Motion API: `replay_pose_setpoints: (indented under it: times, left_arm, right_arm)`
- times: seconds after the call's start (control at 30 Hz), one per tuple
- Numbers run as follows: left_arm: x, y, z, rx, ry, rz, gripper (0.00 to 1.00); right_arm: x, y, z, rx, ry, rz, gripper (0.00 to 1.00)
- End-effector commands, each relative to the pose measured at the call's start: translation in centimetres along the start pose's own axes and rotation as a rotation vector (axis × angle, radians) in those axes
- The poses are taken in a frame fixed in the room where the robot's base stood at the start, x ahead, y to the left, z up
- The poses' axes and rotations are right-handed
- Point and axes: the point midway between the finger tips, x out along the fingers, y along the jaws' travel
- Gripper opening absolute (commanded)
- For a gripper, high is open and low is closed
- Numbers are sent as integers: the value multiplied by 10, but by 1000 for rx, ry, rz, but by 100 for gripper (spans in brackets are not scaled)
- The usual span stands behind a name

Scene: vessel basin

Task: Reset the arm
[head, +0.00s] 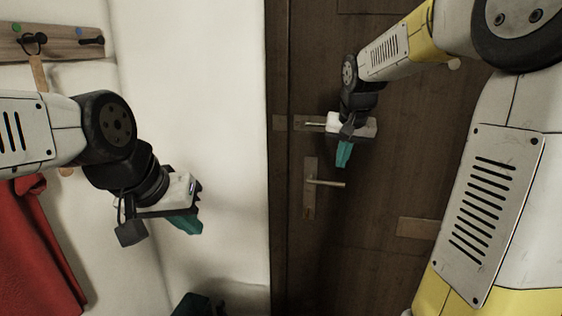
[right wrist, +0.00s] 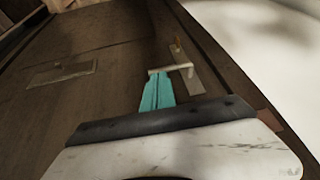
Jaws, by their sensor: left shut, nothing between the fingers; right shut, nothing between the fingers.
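My right gripper (head: 343,154) is shut and empty in front of the dark wooden door, its teal fingers pointing down just above and to the right of the door handle (head: 328,183). In the right wrist view the shut teal fingers (right wrist: 157,92) point toward the same handle (right wrist: 172,69) and overlap it in the picture; I cannot tell whether they touch. My left gripper (head: 187,224) is shut and empty in front of the white wall at the left, its teal fingers pointing down and right.
The dark door (head: 380,240) fills the right half of the head view, with a second, higher metal fitting (head: 312,122) partly behind my right gripper. A white wall (head: 210,80) stands left of it. A red cloth (head: 35,250) hangs below a wooden hook rail (head: 60,42).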

Motion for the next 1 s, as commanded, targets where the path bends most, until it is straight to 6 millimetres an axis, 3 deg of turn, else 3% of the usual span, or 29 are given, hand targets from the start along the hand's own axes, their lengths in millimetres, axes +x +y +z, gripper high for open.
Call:
replay_pose_setpoints:
  times: [0.03,0.2,0.4,0.5,0.67,1.0]
  left_arm:
    - [0,0,0,0,0,0,0]
    - [0,0,0,0,0,0,0]
    - [0,0,0,0,0,0,0]
    - [0,0,0,0,0,0,0]
    - [0,0,0,0,0,0,0]
    - [0,0,0,0,0,0,0]
  right_arm:
    - [-19,4,23,-11,6,-34,0]
    - [-59,6,102,-86,25,-124,0]
    - [-80,6,186,-171,60,-180,0]
    - [-82,7,213,-200,72,-189,0]
    - [-81,6,232,-223,80,-194,0]
    - [-81,6,233,-225,80,-194,0]
